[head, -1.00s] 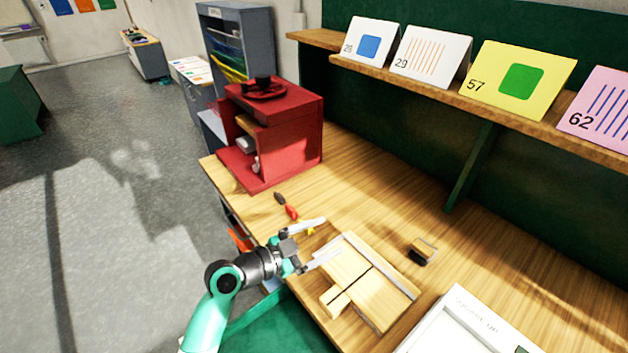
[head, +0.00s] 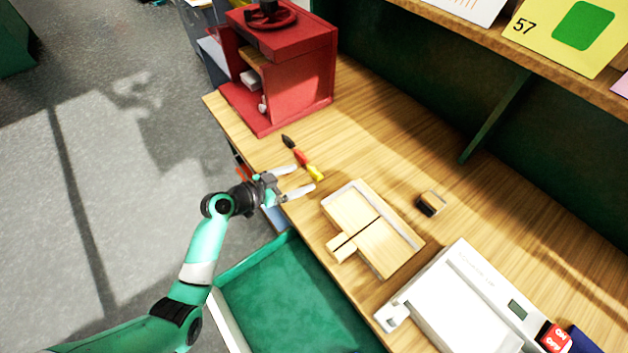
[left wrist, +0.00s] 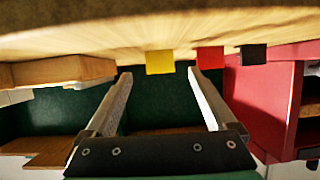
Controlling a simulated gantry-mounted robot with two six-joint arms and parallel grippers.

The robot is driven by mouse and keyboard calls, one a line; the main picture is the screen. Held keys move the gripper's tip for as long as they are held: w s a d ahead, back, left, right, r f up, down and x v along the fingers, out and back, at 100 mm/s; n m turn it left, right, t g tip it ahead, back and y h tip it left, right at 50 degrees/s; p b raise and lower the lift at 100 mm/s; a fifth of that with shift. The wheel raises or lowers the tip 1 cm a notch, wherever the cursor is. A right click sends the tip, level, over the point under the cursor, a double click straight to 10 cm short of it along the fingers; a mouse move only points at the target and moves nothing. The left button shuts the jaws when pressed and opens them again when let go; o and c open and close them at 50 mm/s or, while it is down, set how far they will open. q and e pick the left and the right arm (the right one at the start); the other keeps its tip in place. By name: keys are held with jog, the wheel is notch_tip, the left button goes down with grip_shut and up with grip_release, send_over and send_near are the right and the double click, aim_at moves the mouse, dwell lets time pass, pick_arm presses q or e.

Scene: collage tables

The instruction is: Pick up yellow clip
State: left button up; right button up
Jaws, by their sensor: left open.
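The yellow clip (head: 315,173) lies on the wooden table near its left edge, at the near end of a row with a red clip (head: 301,158) and a black clip (head: 288,141). My left gripper (head: 303,179) is open and empty beside the yellow clip, its two white fingers pointing towards it. In the left wrist view, the yellow clip (left wrist: 160,62) shows between the two fingers (left wrist: 160,77), nearer the right one. The red clip (left wrist: 210,58) is just beyond the right finger, and the black clip (left wrist: 253,54) is farther right. My right gripper is not in view.
A wooden tray with blocks (head: 372,228) lies to the right of the gripper. A red cabinet (head: 290,75) stands behind the clips. A small wood and black block (head: 431,203) and a white device (head: 462,300) are farther right. A green open drawer (head: 285,300) is below.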

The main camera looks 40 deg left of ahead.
aim_at(312, 173)
pick_arm(q)
jog(key=shift+w+d+f, duration=0.1)
jog(key=shift+w+f, duration=0.1)
jog(key=shift+w, duration=0.25)
jog(key=b+x, duration=0.3)
jog(key=x, duration=0.2)
jog(key=shift+w+r, duration=0.1)
jog(key=shift+w, duration=0.05)
jog(key=c, duration=1.4)
pick_arm(e)
notch_tip(312, 173, down, 4)
jog(key=shift+r, duration=0.15)
